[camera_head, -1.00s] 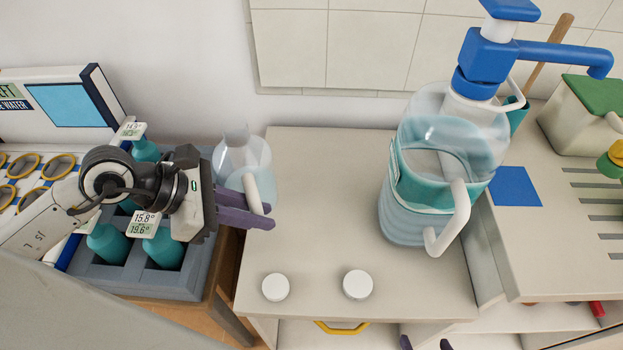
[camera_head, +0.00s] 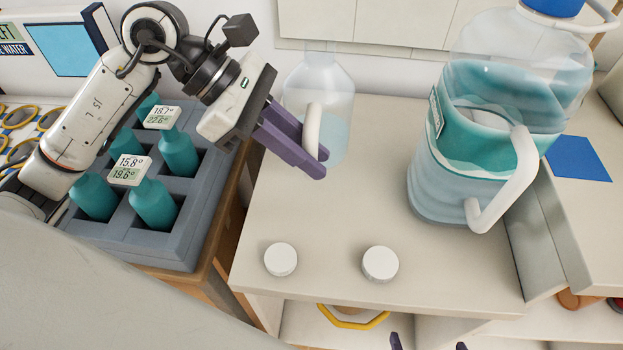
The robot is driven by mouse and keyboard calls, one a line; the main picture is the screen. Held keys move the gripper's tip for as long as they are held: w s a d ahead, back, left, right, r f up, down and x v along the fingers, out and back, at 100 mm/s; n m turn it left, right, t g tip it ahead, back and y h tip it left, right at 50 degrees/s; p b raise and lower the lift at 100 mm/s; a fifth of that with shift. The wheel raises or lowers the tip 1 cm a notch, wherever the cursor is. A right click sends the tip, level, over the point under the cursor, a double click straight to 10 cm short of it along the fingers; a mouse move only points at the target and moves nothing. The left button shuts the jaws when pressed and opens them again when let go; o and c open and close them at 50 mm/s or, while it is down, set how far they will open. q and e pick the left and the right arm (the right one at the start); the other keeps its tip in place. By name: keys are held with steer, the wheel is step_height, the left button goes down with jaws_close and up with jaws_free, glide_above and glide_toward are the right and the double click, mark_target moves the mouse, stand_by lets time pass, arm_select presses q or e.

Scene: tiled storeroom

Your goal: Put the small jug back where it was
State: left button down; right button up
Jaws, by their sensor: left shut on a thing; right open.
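The small jug (camera_head: 335,90) is clear, with a white handle (camera_head: 312,130) and some pale liquid low inside. It is upright at the back left of the beige counter (camera_head: 340,210). I cannot tell whether its base touches the counter. My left gripper (camera_head: 318,163), with purple fingers, is shut on the jug's handle from the left. My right gripper (camera_head: 428,344) shows only its purple fingertips at the bottom edge, apart and empty.
A large water jug (camera_head: 470,150) with a teal band stands on the right of the counter. Two white caps (camera_head: 281,259) (camera_head: 380,264) lie near the front edge. A grey crate (camera_head: 190,240) of teal bottles is on the left. The counter's middle is clear.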

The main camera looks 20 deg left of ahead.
mark_target(309, 181)
arm_select(q)
steer(key=shift+f, duration=3.1)
steer(key=shift+f+b, duration=0.1)
steer(key=shift+b, duration=0.25)
steer(key=shift+f, duration=0.15)
steer(key=c, duration=1.6)
jaws_free()
steer(key=shift+c, duration=0.2)
steer(key=shift+r, duration=0.25)
steer(key=v, duration=1.2)
